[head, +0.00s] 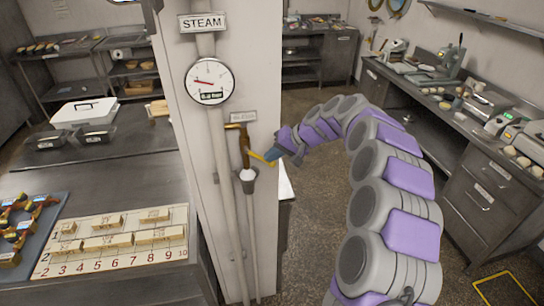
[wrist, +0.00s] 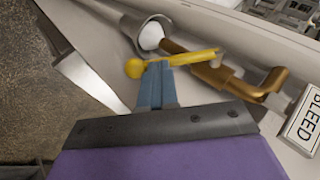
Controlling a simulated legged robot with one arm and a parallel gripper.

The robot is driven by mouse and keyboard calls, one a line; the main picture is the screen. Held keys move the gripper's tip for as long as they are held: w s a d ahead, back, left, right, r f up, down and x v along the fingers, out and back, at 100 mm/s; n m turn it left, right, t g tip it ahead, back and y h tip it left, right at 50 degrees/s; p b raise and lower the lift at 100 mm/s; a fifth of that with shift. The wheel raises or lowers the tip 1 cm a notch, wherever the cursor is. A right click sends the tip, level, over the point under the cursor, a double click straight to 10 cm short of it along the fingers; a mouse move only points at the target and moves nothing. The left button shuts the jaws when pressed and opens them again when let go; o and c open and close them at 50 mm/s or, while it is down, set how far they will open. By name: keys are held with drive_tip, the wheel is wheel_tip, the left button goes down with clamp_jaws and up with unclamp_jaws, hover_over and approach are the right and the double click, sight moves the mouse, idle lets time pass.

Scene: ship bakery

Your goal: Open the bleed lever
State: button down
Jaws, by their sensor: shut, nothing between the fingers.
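The bleed lever (head: 258,156) is a yellow bar with a round knob on a brass pipe (head: 244,144), on the side of a white column. In the wrist view the lever (wrist: 193,57) runs from the brass pipe (wrist: 188,55) on the right to its knob at the left. My gripper (head: 271,155) is at the knob end of the lever. In the wrist view its blue fingers (wrist: 157,68) are together, their tips close beside the bar near the knob; I cannot tell whether they touch. A BLEED label (wrist: 307,122) is at the right.
The white column (head: 190,120) carries a STEAM sign (head: 203,22), a round gauge (head: 209,82) and vertical pipes (head: 228,210). A white-tipped drain funnel (head: 247,180) sits below the lever. A steel counter with a numbered board (head: 110,262) stands left; open floor lies right.

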drive_tip(key=a+f+y+b, duration=0.1)
drive_tip(key=y+b, duration=0.1)
drive_tip(key=a+f+m+y+b, duration=0.1)
drive_tip(key=f+y+b, duration=0.2)
drive_tip(key=y+b, duration=0.1)
drive_tip(key=shift+s+a+f+m+g+y+b, duration=0.25)
drive_tip(key=shift+s+a+m+g+y+b, duration=0.05)
drive_tip(key=shift+s+a+g+b, duration=0.1)
idle(0.6)
drive_tip(key=w+f+v, duration=0.1)
drive_tip(key=v, duration=1.2)
drive_tip(key=shift+d+p, duration=0.25)
drive_tip(key=shift+p, duration=0.15)
drive_tip(key=shift+s, duration=0.1)
